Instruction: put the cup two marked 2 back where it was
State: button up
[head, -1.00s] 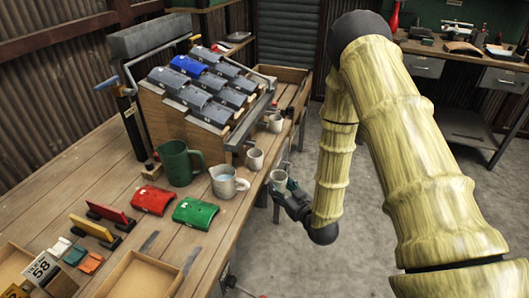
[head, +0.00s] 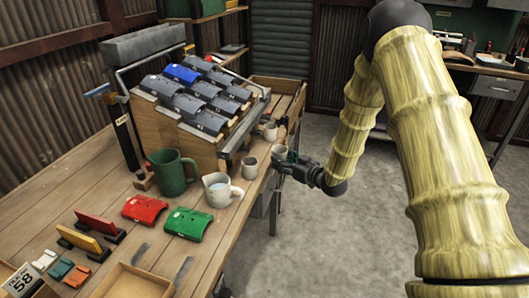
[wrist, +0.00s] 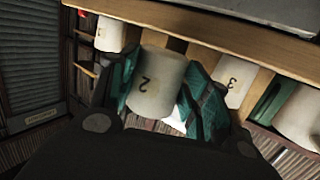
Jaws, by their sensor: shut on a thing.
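A small pale cup marked 2 (wrist: 157,82) is between the teal fingers of my gripper (wrist: 165,95) in the wrist view. In the head view, my gripper (head: 286,158) is shut on this cup (head: 280,151) at the bench's right edge, level with the gap between two similar cups. The nearer cup (head: 249,167) and the farther cup (head: 270,132) stand along that edge. In the wrist view, a cup marked 3 (wrist: 236,82) is to the right and another cup (wrist: 110,35) to the left. I cannot tell whether the held cup touches the bench.
A sloped rack (head: 160,118) with grey and blue covers stands just left of the cups. A pale jug (head: 221,190) and a green mug (head: 172,173) stand nearer. Red (head: 145,209) and green (head: 187,223) covers lie in front. Open floor is right of the bench.

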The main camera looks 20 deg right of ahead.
aim_at(265, 158)
jog(key=x, duration=0.4)
jog(key=r+x, duration=0.1)
jog(key=x, duration=0.2)
jog(key=shift+w+a+r, duration=0.1)
jog(key=shift+w, duration=0.05)
jog(key=x, duration=0.3)
jog(key=shift+p, duration=0.4)
jog(key=shift+f, duration=0.55)
jog(key=shift+f, duration=0.15)
jog(key=o, duration=1.1)
